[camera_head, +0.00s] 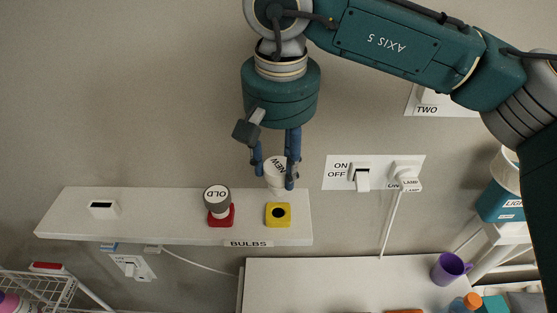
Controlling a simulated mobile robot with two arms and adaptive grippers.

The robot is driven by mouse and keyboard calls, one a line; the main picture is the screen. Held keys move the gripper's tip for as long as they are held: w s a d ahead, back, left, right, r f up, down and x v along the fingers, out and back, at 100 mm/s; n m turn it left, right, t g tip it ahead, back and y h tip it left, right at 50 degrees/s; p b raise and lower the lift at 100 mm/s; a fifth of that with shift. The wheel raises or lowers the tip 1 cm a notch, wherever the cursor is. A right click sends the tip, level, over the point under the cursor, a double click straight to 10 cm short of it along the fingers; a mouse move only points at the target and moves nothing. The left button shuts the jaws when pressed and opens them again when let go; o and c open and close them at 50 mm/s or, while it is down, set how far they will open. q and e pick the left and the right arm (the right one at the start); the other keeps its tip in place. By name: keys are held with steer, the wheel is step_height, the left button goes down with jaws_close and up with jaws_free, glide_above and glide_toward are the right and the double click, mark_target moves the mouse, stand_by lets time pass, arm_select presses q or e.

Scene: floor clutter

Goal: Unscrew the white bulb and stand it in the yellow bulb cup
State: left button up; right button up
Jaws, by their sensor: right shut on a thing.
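The white bulb (276,181), marked NEW, is between the blue fingers of my right gripper (274,174). The gripper points down and is shut on the bulb, with one finger on each side. The bulb appears just above the yellow bulb cup (278,222) in the picture. The cup stands near the right end of the white shelf, and its dark round opening shows. I cannot tell exactly how high the bulb is over the cup. My left gripper is out of view.
A grey bulb (216,194) marked OLD stands in a red cup (222,221) on the shelf (150,215), left of the yellow cup. An ON/OFF switch (362,176) is on the wall. A purple mug (448,268) stands lower right.

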mark_target(279, 193)
step_height(279, 193, down, 3)
steer(key=shift+f+b, duration=0.1)
steer(key=shift+b, duration=0.9)
steer(key=shift+f+b, duration=0.65)
steer(key=shift+f, duration=0.15)
stand_by(0.4)
steer(key=shift+f+b, duration=1.45)
steer(key=o, duration=0.7)
